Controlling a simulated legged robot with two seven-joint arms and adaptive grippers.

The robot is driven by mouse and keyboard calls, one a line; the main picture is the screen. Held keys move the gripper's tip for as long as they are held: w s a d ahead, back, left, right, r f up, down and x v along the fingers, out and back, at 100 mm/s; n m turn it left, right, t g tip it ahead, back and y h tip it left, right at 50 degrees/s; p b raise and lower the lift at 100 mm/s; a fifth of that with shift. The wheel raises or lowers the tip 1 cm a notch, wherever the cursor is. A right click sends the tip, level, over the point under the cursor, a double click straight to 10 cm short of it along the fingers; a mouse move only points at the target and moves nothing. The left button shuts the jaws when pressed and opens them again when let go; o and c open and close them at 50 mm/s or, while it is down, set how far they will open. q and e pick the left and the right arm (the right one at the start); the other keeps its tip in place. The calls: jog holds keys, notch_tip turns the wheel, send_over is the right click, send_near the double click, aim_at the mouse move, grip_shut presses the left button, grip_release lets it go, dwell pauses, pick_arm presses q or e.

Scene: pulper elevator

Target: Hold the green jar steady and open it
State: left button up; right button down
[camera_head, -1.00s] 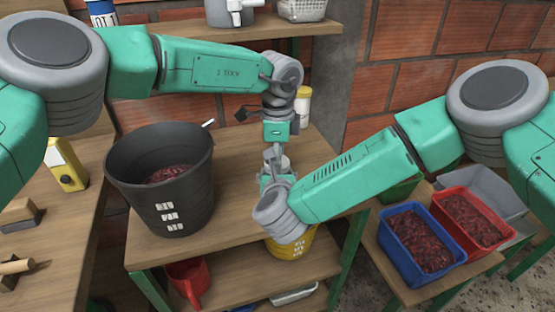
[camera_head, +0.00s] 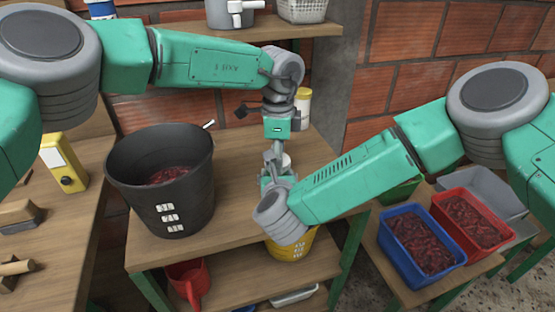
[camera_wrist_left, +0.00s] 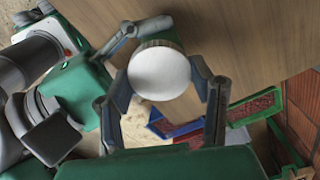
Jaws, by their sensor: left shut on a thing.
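The jar is mostly hidden between my two grippers on the middle table. A pale part of it (camera_head: 286,161) shows in the head view. In the left wrist view its round white lid (camera_wrist_left: 160,73) faces the camera, with a sliver of green at its upper edge. My left gripper (camera_head: 275,153) comes down from above, its fingers (camera_wrist_left: 162,88) on either side of the lid, shut on it. My right gripper (camera_head: 273,180) reaches in low from the right beside the jar. One of its fingers touches the jar's far side in the wrist view; its full grip is hidden.
A large black bucket (camera_head: 150,205) with dark red contents stands left of the grippers. A yellow bucket (camera_head: 292,245) is on the lower shelf. Blue (camera_head: 393,255) and red (camera_head: 443,222) crates stand at right.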

pick_arm(q)
jog(key=shift+r, duration=0.6)
jog(key=shift+r, duration=1.95)
pick_arm(e)
jog(key=c, duration=0.8)
grip_release()
jog(key=shift+o, duration=0.2)
jog(key=shift+s, duration=0.1)
